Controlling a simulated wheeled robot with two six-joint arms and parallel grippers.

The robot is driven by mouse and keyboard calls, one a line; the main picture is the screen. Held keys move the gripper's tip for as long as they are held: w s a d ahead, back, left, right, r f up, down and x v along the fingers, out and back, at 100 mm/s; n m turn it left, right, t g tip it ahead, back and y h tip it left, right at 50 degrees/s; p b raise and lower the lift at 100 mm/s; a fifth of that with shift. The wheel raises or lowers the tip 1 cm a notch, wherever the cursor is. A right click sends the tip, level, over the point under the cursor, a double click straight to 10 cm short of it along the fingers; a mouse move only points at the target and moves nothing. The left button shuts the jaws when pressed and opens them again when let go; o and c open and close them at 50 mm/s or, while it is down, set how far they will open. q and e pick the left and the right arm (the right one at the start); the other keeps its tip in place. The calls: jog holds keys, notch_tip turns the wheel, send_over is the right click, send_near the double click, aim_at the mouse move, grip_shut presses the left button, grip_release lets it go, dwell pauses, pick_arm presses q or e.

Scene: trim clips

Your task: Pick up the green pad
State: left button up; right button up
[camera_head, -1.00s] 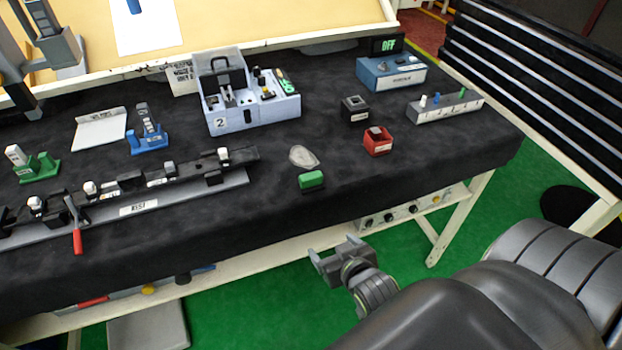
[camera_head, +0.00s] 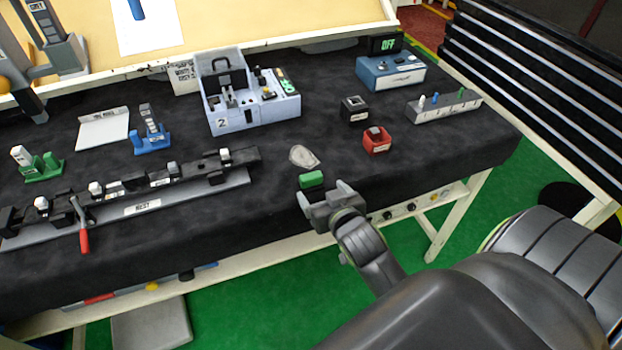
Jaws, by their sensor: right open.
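The green pad (camera_head: 312,179) is a small green block on the black-covered table (camera_head: 250,222), near its front edge. My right gripper (camera_head: 321,190) is open and empty, just in front of the pad at the table edge. Its fingers point toward the pad, one on each side in the picture; I cannot tell whether they are level with it. My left gripper (camera_head: 22,85) shows in part at the upper left, over the far left of the table; its fingers are unclear.
A grey oval piece (camera_head: 304,157) lies just behind the pad. A red block (camera_head: 376,141) and a black block (camera_head: 354,109) stand to the right. A long clip rail (camera_head: 135,190) lies to the left. A grey case (camera_head: 250,108) stands behind.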

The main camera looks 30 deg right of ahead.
aim_at(313, 182)
jog(key=shift+x, duration=1.15)
jog(key=shift+w+p, duration=0.3)
jog(key=shift+w, duration=0.2)
jog(key=shift+p+x, duration=0.4)
jog(key=shift+x, duration=1.75)
jog(key=shift+a, duration=0.1)
jog(key=c, duration=1.1)
